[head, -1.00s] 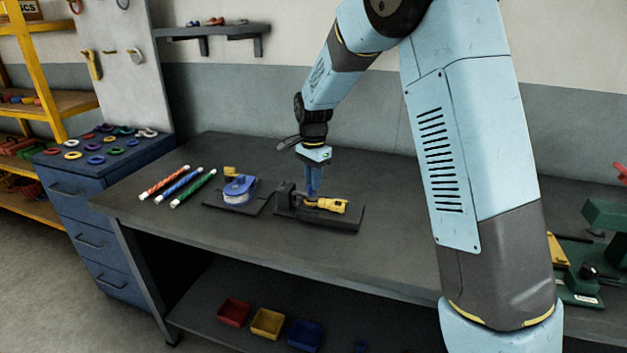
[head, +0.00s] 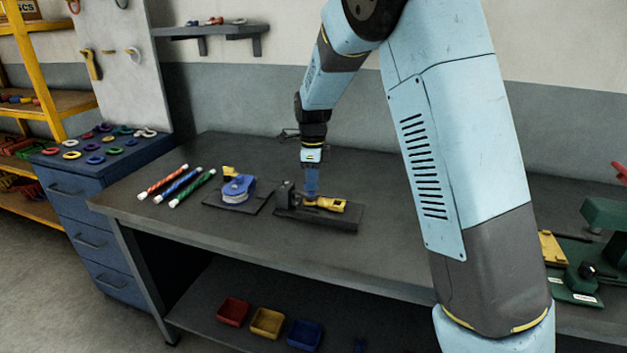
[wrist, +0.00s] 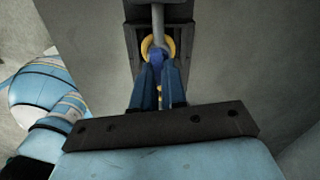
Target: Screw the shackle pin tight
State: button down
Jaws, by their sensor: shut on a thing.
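The yellow shackle (head: 331,205) lies in a dark fixture (head: 340,222) on the workbench. My gripper (head: 312,194) points down at the left end of the shackle. In the wrist view the rounded yellow part of the shackle (wrist: 145,46) shows beyond the fingertips, with a grey rod (wrist: 158,18) running away from it. My gripper (wrist: 158,66) is shut on a small blue piece (wrist: 157,56), which looks like the head of the shackle pin. The pin's shaft and thread are hidden, so how deep it sits cannot be told.
Striped rods (head: 178,186) lie further left. A green device (head: 585,265) stands at the right end of the bench. Much of the bench between is clear, partly behind my arm.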

jog(key=shift+a+r+m, duration=0.1)
jog(key=shift+r+m, duration=0.05)
jog(key=shift+m, duration=0.65)
jog(key=c, duration=1.2)
grip_release()
notch_tip(320, 180, up, 14)
jog(key=shift+f, duration=0.25)
